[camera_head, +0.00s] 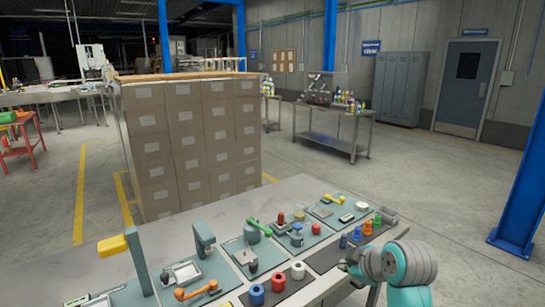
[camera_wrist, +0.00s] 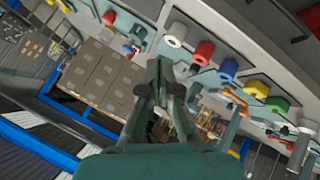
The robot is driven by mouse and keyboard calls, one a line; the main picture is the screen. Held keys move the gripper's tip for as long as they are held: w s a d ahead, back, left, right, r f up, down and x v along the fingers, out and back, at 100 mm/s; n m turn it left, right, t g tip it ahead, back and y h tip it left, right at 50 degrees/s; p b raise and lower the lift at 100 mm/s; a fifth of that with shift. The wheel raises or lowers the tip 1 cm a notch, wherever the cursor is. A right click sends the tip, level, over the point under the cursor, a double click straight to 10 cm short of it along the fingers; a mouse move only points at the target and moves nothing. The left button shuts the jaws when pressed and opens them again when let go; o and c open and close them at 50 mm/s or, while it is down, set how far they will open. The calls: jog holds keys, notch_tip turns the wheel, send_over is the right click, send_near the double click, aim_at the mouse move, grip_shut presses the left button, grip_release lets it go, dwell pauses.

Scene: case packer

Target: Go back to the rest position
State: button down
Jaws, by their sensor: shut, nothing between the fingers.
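My gripper (camera_head: 347,266) is at the front right of the table in the head view, at the end of my teal and grey arm. It is close to the grey table (camera_head: 168,238), by its right part. In the wrist view my gripper (camera_wrist: 159,66) points away from the camera with its fingers together and nothing between them. The head view shows too little of the fingers to tell their exact height above the table.
The table bears mats with fixtures, a blue spool (camera_head: 257,294), a red spool (camera_head: 278,281) and a white spool (camera_head: 298,270). An orange part (camera_head: 367,228) stands near my gripper. Behind are stacked cartons (camera_head: 190,145), a workbench (camera_head: 335,130) and a blue post (camera_head: 523,180). Right floor is clear.

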jog(key=s+f+m+t, duration=0.15)
jog(key=s+f, duration=0.25)
jog(key=f, duration=0.4)
jog(key=s+f+m, duration=0.3)
jog(key=s+f, duration=0.2)
jog(key=f, duration=0.3)
jog(key=s+f+m+t+h, duration=0.25)
jog(key=s+f, duration=0.55)
jog(key=s, duration=0.5)
jog(key=s+m, duration=0.3)
jog(key=s, duration=1.3)
jog(key=s+r+m+t, duration=0.2)
jog(key=s+r, duration=0.7)
jog(key=s, duration=0.5)
jog(key=shift+s+r, duration=0.15)
jog(key=shift+s, duration=0.2)
jog(key=shift+w+a, duration=0.1)
